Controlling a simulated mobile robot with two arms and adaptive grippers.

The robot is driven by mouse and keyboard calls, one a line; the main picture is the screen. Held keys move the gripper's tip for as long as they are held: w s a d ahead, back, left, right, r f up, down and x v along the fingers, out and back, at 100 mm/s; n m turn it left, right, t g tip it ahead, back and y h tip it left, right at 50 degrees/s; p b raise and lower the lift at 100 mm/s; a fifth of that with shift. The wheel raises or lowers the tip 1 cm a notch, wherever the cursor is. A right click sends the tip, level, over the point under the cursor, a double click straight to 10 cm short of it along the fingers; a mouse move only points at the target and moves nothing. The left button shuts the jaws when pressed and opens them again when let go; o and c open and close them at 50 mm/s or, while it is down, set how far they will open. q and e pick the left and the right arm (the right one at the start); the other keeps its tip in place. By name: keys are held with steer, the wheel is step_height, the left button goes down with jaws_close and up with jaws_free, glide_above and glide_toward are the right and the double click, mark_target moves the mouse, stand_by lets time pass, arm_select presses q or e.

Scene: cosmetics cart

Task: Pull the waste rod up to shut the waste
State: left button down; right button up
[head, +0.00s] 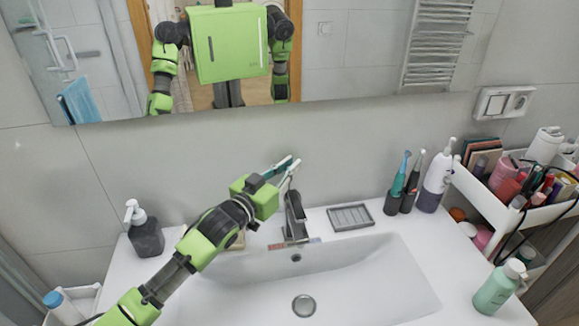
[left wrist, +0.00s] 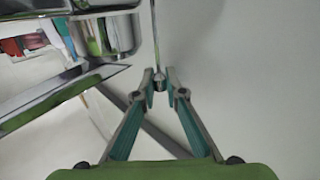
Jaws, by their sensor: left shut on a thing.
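My left gripper (head: 288,167) reaches in from the left, with its fingertips just behind and above the grey faucet (head: 295,215). In the left wrist view the fingers (left wrist: 159,78) are closed around the small round knob of the thin metal waste rod (left wrist: 155,38). In the head view I cannot make out the rod behind the faucet and fingers. The waste (head: 304,305) is a round metal drain in the bottom of the white basin (head: 400,280); its exact height is hard to tell. My right gripper is not in view.
A dark soap dispenser (head: 146,238) stands left of the arm. A grey soap dish (head: 350,217) and a toothbrush holder (head: 392,203) are to the right. A green bottle (head: 497,287) stands at the right edge. The mirror (head: 350,60) and wall are close behind the faucet.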

arm_select(q)
steer(key=shift+r, duration=0.2)
steer(key=c, duration=2.3)
jaws_free()
steer(key=shift+c, duration=0.2)
steer(key=shift+s+a+f, duration=0.1)
steer(key=shift+s+a, duration=0.05)
steer(key=shift+s, duration=0.1)
steer(key=v, duration=1.1)
steer(key=shift+s, duration=0.1)
